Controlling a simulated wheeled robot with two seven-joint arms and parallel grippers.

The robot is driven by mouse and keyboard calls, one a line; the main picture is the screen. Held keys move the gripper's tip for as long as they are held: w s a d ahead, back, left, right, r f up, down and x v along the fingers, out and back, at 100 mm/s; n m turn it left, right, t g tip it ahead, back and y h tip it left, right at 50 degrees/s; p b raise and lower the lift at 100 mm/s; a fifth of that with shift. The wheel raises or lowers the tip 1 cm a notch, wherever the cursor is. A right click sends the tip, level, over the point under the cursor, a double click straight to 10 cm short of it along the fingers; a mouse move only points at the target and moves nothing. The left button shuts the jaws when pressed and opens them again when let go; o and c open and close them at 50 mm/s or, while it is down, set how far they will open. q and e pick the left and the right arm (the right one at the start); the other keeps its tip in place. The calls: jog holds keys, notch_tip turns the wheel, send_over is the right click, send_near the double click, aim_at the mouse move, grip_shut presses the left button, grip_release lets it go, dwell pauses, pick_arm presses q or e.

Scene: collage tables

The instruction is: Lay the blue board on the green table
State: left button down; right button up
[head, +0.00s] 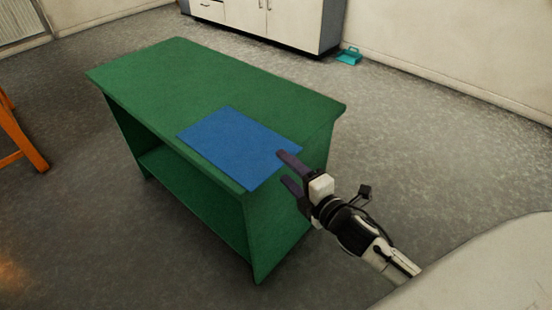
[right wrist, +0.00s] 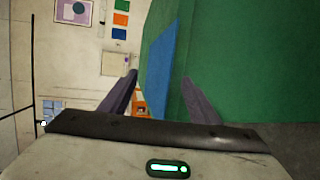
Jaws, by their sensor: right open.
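The blue board (head: 235,145) is a flat rectangle lying on top of the green table (head: 160,75), at the table's near right corner. It looks flat, with its near edges about level with the table's edges. My right gripper (head: 282,166) is open and empty at the board's right edge, its upper finger overlapping the board in the picture; I cannot tell whether it touches. In the right wrist view, the board (right wrist: 160,70) and the green table (right wrist: 225,50) show beyond the open fingers. My left gripper is not in view.
The green table has an open shelf (head: 185,185) below, with bare top at its far and left parts. A white cabinet (head: 275,20) and a teal dustpan (head: 348,56) stand by the far wall. An orange wooden piece of furniture (head: 20,135) is at the left edge. Grey floor around is clear.

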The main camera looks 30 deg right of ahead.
jog(key=shift+s+r, duration=0.15)
notch_tip(320, 180, up, 5)
jog(key=s+d+p, duration=0.1)
jog(key=s+p, duration=0.1)
jog(key=p, duration=0.3)
jog(key=shift+s+r, duration=0.15)
jog(key=shift+s, duration=0.25)
